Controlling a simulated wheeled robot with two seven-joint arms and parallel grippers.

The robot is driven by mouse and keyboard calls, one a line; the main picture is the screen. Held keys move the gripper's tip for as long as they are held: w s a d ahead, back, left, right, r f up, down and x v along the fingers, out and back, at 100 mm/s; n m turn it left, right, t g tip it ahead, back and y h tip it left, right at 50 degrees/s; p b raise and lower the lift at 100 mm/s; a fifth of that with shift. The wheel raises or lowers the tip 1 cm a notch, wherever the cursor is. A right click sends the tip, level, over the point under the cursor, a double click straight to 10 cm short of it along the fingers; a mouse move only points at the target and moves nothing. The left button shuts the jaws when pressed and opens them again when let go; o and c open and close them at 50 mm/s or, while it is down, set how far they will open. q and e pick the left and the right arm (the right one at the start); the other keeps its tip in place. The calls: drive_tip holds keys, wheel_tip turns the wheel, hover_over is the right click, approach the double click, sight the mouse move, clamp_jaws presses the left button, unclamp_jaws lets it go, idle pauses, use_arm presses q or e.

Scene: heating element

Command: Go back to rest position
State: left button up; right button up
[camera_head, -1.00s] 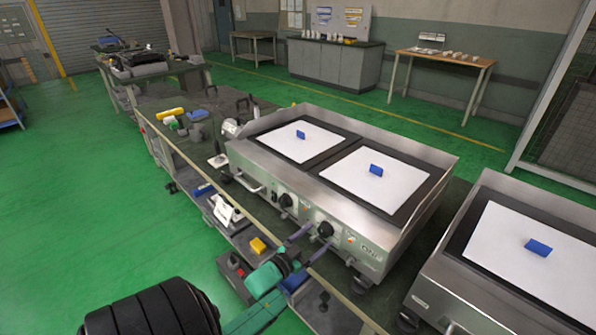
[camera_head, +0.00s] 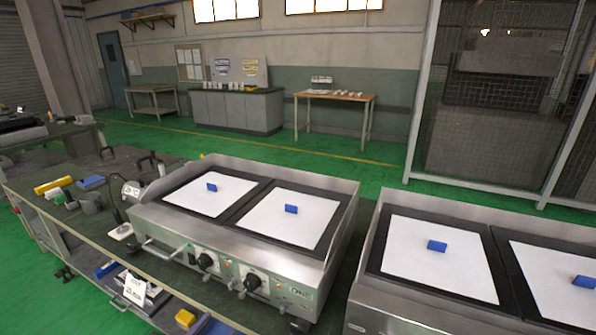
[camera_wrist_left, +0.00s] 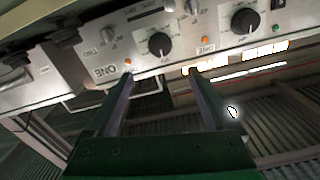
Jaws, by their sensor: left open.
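My left gripper (camera_wrist_left: 158,82) shows in the left wrist view. Its two dark fingers are spread apart with nothing between them. Beyond the fingertips is the heating element's front panel, upside down, with black knobs (camera_wrist_left: 160,44) and small orange lights (camera_wrist_left: 127,61). I cannot make out the left gripper clearly in the head view. There the steel heating element (camera_head: 285,268) stands on the workbench, with two white plates (camera_head: 288,217) on top and a blue block (camera_head: 291,209) on each. My right gripper is in neither view.
A second heating element (camera_head: 368,308) stands close at the right, with white plates and blue blocks. Tools, including a yellow one (camera_head: 52,185), lie at the bench's left. A yellow item (camera_head: 185,318) sits on the lower shelf. Green floor is free behind and at the left.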

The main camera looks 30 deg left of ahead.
use_arm(q)
drive_tip(key=s+d+f+g, duration=0.2)
drive_tip(key=s+f+g, duration=0.1)
drive_tip(key=f, duration=0.5)
drive_tip(key=s+d+f+n+g+p, duration=0.1)
drive_tip(key=s+d+f+g, duration=0.2)
drive_tip(key=f, duration=0.6)
drive_tip(key=s+d+f+g, duration=0.2)
drive_tip(key=s+f+g, duration=0.2)
drive_tip(key=f, duration=0.4)
drive_tip(key=s+d+f+g, duration=0.2)
drive_tip(key=s+f+g, duration=0.1)
drive_tip(key=s, duration=0.4)
drive_tip(key=s+d+f+m+g, duration=0.1)
drive_tip(key=s+d+f+g, duration=0.2)
drive_tip(key=s+f, duration=0.3)
drive_tip(key=shift+s+d+f+m+g+p, duration=0.3)
drive_tip(key=shift+s+g, duration=0.2)
drive_tip(key=shift+s, duration=0.5)
